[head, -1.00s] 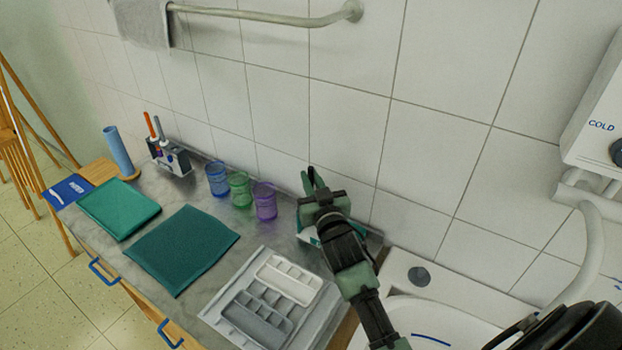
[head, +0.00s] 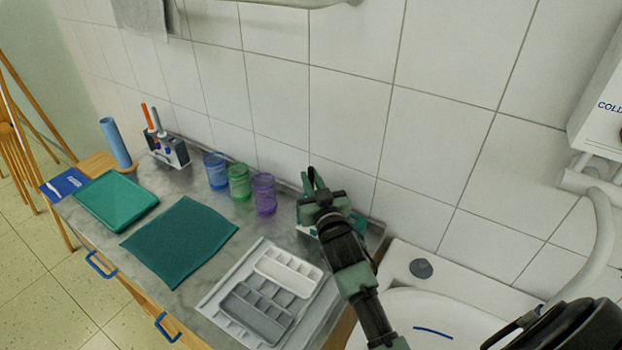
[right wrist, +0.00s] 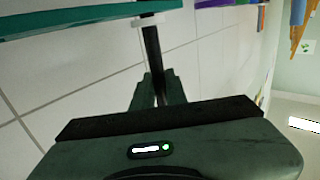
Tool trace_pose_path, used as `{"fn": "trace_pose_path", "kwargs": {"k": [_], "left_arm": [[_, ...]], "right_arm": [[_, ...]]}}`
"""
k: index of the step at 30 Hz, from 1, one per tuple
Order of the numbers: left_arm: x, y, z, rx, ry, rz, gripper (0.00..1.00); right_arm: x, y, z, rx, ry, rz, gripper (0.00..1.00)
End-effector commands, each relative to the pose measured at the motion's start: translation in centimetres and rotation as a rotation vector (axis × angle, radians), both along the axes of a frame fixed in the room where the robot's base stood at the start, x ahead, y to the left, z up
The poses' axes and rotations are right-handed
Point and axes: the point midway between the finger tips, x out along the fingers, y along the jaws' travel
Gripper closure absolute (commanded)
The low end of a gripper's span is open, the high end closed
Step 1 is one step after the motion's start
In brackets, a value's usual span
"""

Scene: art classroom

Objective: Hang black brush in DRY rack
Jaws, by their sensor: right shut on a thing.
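My right gripper (head: 313,183) is over the right end of the counter, close to the tiled wall. In the right wrist view, the fingers (right wrist: 158,88) are shut on a thin black handle, the black brush (right wrist: 152,52). The brush reaches up to a white clip at the edge of a teal bar (right wrist: 90,19); I cannot tell whether the clip holds it. In the head view, a teal and white rack (head: 357,222) stands behind my gripper and is mostly hidden. No DRY label is readable. My left gripper is not in view.
Blue, green and purple cups (head: 264,193) stand left of my gripper. A holder (head: 172,153) with brushes is further left. A palette tray (head: 290,272) lies in front, beside a dark teal cloth (head: 180,240). The sink (head: 440,310) is at right.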

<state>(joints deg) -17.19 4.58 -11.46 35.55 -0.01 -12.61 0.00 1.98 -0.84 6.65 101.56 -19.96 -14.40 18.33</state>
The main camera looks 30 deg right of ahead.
Motion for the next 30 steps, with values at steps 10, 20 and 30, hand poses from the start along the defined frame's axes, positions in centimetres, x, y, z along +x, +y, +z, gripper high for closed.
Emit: {"fn": "trace_pose_path", "kwargs": {"k": [10,20,30], "left_arm": [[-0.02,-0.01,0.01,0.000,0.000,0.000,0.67],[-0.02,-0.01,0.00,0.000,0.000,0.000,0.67],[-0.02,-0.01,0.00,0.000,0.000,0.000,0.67]], "right_arm": [[0.00,0.00,0.02,0.000,-0.001,0.000,0.76],[0.00,0.00,0.00,0.000,0.000,0.000,0.53],[0.00,0.00,0.01,-0.001,0.000,0.000,0.36]]}}
